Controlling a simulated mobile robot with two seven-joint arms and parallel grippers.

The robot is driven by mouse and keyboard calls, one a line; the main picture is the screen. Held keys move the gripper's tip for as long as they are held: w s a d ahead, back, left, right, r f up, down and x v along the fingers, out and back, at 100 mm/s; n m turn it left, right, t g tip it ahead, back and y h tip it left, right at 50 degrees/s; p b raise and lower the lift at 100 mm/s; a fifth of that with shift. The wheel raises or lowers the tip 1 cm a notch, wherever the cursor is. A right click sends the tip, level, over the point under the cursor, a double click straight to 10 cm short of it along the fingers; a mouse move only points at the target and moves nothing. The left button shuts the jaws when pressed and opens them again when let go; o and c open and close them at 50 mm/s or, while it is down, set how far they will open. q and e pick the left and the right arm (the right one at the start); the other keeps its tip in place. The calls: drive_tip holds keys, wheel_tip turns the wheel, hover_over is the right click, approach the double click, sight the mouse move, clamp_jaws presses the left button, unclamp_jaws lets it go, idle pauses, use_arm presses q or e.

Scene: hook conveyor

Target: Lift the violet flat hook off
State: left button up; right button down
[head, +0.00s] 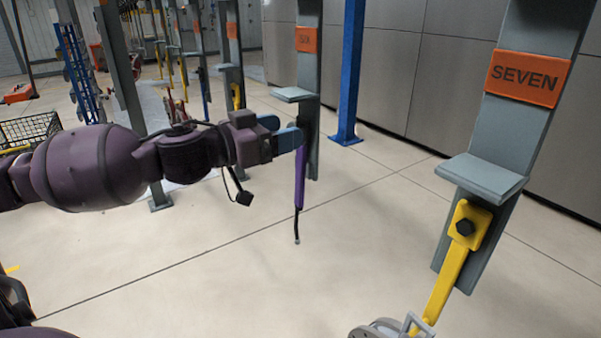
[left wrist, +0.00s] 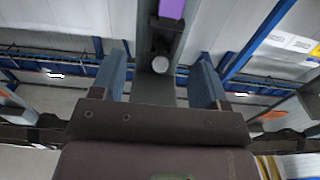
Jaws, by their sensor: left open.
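The violet flat hook (head: 300,178) hangs upright at the post with the orange plate SIX (head: 307,40). Its lower end thins to a dark curved tip above the floor. My left gripper (head: 300,138) reaches in from the left, with its blue fingers at the upper part of the hook. In the left wrist view my left gripper (left wrist: 160,60) is open, its fingers on either side of the grey post and apart from it. A piece of the violet hook (left wrist: 171,9) shows at the top edge there, above a round bolt head (left wrist: 159,65). My right gripper is out of view.
A grey post with plate SEVEN (head: 527,78) stands near at right, with a ledge (head: 482,178) and a yellow hook (head: 448,275). A blue column (head: 350,75) stands behind. More posts line the back left. The floor (head: 200,270) in front is clear.

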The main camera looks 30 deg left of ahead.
sight(293, 124)
use_arm(q)
drive_tip(key=shift+p+x, duration=0.3)
drive_tip(key=shift+x, duration=0.85)
drive_tip(key=shift+w+d, duration=0.1)
drive_tip(key=shift+w, duration=0.3)
clamp_jaws()
